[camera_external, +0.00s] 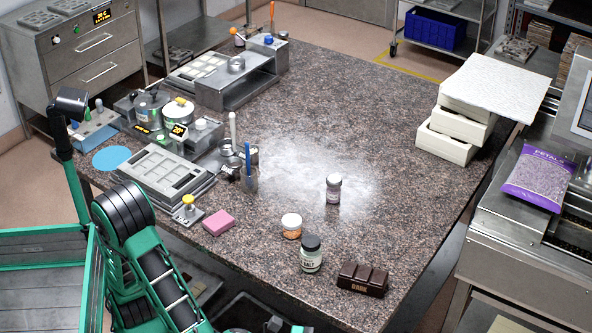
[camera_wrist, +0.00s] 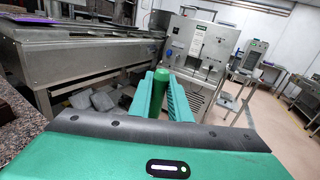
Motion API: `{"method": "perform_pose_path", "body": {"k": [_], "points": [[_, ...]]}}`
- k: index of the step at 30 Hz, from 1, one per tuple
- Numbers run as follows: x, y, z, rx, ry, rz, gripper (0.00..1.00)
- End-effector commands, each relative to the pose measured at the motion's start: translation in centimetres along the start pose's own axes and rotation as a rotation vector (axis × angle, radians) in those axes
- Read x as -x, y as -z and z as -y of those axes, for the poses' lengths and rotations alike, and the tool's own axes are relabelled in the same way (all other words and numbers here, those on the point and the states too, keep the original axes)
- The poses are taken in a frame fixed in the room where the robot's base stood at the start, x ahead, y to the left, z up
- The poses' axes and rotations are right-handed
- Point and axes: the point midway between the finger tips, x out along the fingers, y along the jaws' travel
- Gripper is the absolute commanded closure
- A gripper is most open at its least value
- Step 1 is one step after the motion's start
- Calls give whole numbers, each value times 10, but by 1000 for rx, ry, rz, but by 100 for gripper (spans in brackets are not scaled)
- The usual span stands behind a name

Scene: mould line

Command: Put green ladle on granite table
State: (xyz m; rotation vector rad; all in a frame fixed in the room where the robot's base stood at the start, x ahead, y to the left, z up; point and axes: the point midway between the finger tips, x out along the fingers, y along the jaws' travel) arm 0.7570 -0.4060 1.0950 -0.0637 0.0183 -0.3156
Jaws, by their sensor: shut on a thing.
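My gripper (camera_wrist: 160,84) shows in the wrist view with its green fingers closed on a dark green, rounded piece (camera_wrist: 161,74). This looks like part of the green ladle; its bowl is not visible. The gripper and ladle cannot be made out in the external view, where my arm is at the lower left. The speckled granite table (camera_external: 400,125) fills the middle of the external view. Its edge (camera_wrist: 22,122) shows at the left of the wrist view, with the gripper beyond it to the right.
On the table's front are a pink block (camera_external: 218,222), an orange jar (camera_external: 291,226), a salt jar (camera_external: 311,255), a dark chocolate bar (camera_external: 362,279) and a small bottle (camera_external: 333,190). Moulds and pots crowd the left; white trays (camera_external: 447,145) stand right. The centre right is clear.

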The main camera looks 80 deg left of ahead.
Motion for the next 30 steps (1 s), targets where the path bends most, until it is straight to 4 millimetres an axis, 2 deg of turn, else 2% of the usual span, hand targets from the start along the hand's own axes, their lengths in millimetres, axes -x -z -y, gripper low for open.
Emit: {"method": "perform_pose_path", "body": {"k": [1, 9, 15, 21, 30], "points": [[8, 3, 24, -3, 40, -2, 100], [59, 20, 128, -6, 227, -10, 100], [96, 28, 181, -8, 331, -14, 100], [114, 32, 204, -8, 379, -15, 100], [117, 33, 208, -8, 387, -16, 100]]}}
